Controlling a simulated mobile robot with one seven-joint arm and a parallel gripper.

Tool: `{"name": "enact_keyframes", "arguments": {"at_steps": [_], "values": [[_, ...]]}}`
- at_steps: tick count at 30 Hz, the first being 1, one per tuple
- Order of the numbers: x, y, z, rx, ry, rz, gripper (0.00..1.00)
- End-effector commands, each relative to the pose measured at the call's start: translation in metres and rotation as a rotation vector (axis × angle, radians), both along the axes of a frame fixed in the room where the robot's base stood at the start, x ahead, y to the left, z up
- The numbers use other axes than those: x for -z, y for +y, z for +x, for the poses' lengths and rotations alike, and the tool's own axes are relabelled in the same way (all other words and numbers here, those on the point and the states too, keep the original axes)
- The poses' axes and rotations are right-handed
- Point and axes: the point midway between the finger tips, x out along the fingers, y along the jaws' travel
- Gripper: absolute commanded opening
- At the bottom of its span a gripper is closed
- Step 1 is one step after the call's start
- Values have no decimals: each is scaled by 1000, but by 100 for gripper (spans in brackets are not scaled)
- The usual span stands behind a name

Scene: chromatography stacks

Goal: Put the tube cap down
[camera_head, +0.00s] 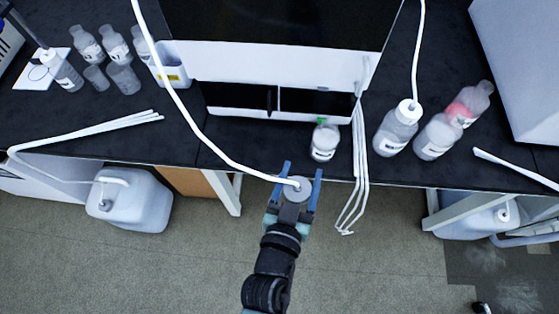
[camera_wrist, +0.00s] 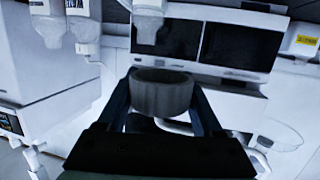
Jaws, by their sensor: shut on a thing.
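My gripper (camera_head: 302,170) is at the front edge of the bench, over the floor side. Its blue fingers are shut on a round grey-white tube cap (camera_head: 297,189). A long white tube (camera_head: 208,140) runs from the cap up and to the left. In the wrist view the cap (camera_wrist: 160,92) shows as a grey ridged cylinder between the two fingers (camera_wrist: 162,100). It touches no bottle in the head view.
A bottle (camera_head: 324,142) with green at its top stands near the bench edge, right of my gripper. White tubes (camera_head: 359,165) hang over the edge beside it. A capped bottle (camera_head: 397,128) stands further right.

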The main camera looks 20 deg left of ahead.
Motion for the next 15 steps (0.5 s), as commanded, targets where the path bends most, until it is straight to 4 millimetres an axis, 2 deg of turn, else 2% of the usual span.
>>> {"name": "enact_keyframes", "arguments": {"at_steps": [1,15], "values": [[23,8,0,-12,-3,1,10],[90,56,-15,-62,-9,9,10]]}}
